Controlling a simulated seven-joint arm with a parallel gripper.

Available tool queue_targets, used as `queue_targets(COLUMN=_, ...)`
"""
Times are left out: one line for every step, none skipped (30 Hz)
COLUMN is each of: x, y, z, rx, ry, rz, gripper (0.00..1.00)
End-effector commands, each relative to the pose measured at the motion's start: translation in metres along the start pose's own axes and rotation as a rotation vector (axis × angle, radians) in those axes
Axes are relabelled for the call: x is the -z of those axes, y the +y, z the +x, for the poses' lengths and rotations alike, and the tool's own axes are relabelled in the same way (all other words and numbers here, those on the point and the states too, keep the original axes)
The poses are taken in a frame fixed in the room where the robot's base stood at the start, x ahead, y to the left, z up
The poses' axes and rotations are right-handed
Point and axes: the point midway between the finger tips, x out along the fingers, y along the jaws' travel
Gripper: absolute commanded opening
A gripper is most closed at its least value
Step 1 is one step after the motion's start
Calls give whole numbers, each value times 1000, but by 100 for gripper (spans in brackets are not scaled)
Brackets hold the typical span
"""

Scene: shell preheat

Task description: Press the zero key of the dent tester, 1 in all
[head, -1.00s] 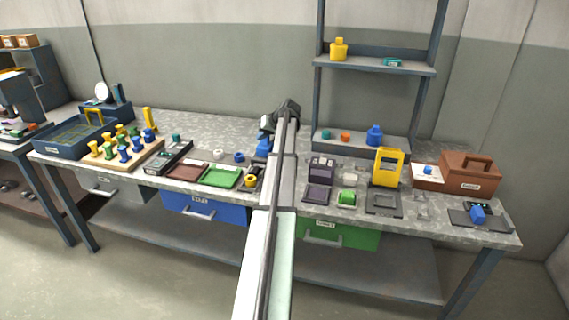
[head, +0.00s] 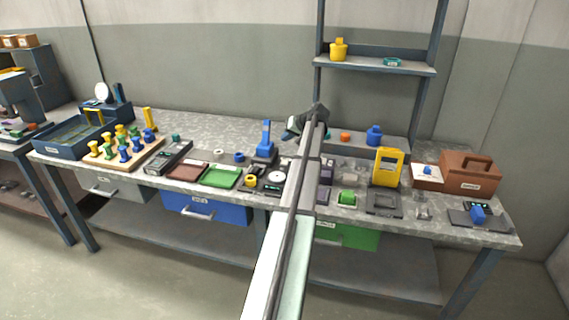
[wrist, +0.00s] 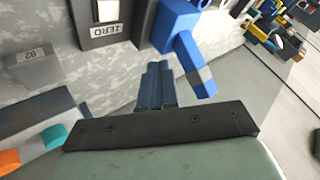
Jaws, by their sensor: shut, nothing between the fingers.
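The dent tester, as I take it, is a blue upright post (head: 265,140) on a base left of my arm in the head view; its blue body (wrist: 182,30) is at the upper middle in the wrist view. Beside it there, a dark panel (wrist: 87,22) carries a label reading ZERO (wrist: 107,31), upside down, with a pale key (wrist: 108,10) above it, cut by the top edge. My gripper (wrist: 158,68) is shut and empty, apart from the panel and key. In the head view my gripper (head: 289,133) is behind and right of the blue post, above the bench.
A white round dial (head: 276,177) lies in front of the blue post. A grey numbered block (wrist: 35,60) and orange (wrist: 8,162) and teal (wrist: 54,136) pieces are left in the wrist view. A yellow frame (head: 388,167) stands to the right. The back bench is clear leftward.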

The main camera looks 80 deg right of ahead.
Motion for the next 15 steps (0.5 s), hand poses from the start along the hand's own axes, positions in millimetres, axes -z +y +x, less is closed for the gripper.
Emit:
queue_targets(x=-2, y=1, z=2, rx=0, ry=0, rz=0, gripper=0)
queue_targets(x=-2, y=2, z=3, rx=0, ry=0, rz=0, gripper=0)
queue_targets(x=-4, y=4, z=5, rx=0, ry=0, rz=1, gripper=0)
queue_targets(x=-5, y=5, z=7, rx=0, ry=-1, rz=1, gripper=0)
queue_targets(x=-7, y=6, z=9, rx=0, ry=-1, rz=1, gripper=0)
queue_targets(x=-9, y=8, z=12, rx=0, ry=-1, rz=1, gripper=0)
queue_targets(x=-11, y=10, z=14, rx=0, ry=-1, rz=1, gripper=0)
queue_targets(x=-13, y=12, z=17, rx=0, ry=-2, rz=1, gripper=0)
queue_targets(x=-16, y=15, z=21, rx=0, ry=-2, rz=1, gripper=0)
queue_targets(x=-18, y=17, z=23, rx=0, ry=-2, rz=1, gripper=0)
queue_targets(x=-19, y=18, z=26, rx=0, ry=-1, rz=0, gripper=0)
queue_targets(x=-21, y=21, z=29, rx=0, ry=-1, rz=0, gripper=0)
queue_targets(x=-23, y=22, z=31, rx=0, ry=0, rz=0, gripper=0)
queue_targets(x=-25, y=24, z=34, rx=0, ry=-1, rz=1, gripper=0)
queue_targets(x=-28, y=27, z=37, rx=0, ry=-1, rz=1, gripper=0)
